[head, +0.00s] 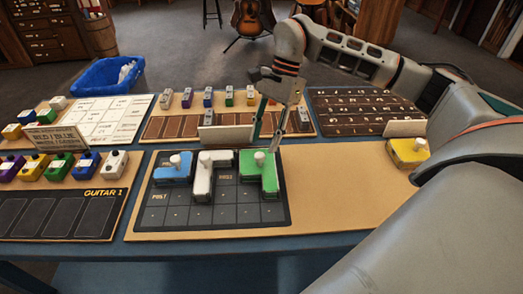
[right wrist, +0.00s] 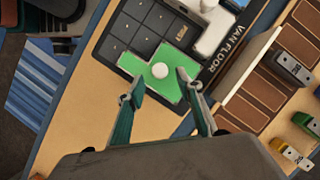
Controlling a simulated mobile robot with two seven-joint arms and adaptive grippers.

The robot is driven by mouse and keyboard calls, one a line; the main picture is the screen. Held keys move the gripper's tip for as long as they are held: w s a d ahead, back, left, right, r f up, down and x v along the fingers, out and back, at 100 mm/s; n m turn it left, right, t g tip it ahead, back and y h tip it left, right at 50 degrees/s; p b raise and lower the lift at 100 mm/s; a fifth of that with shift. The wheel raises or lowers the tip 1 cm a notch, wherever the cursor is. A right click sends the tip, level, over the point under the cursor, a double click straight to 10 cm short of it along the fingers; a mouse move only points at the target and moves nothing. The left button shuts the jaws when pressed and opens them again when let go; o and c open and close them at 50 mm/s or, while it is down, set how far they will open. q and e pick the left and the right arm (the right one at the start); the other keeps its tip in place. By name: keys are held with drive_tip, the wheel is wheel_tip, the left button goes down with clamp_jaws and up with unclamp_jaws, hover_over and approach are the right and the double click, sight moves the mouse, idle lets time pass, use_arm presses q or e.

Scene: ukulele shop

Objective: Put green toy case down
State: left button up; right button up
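The green toy case (head: 258,172) is an L-like block with a white knob on top. It rests on the right part of the dark grid mat (head: 235,214), beside a white case (head: 201,182) and a blue case (head: 172,172). My right gripper (head: 266,143) is just above the green case, pointing down. In the right wrist view, its two fingers (right wrist: 159,82) are spread, with the knob of the green case (right wrist: 133,64) showing between and just beyond the tips. I see no finger touching the knob. My left gripper is not in view.
A yellow case (head: 408,151) sits at the right of the tan board (head: 340,190), which is otherwise bare there. Small coloured pedals stand along the back boards and at the left. A blue bin (head: 98,78) stands behind the table. A low sign stands behind the mat.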

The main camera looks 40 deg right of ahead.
drive_tip(key=v, duration=0.6)
drive_tip(key=shift+r+p, duration=0.2)
drive_tip(key=shift+p, duration=0.1)
drive_tip(key=shift+d, duration=0.15)
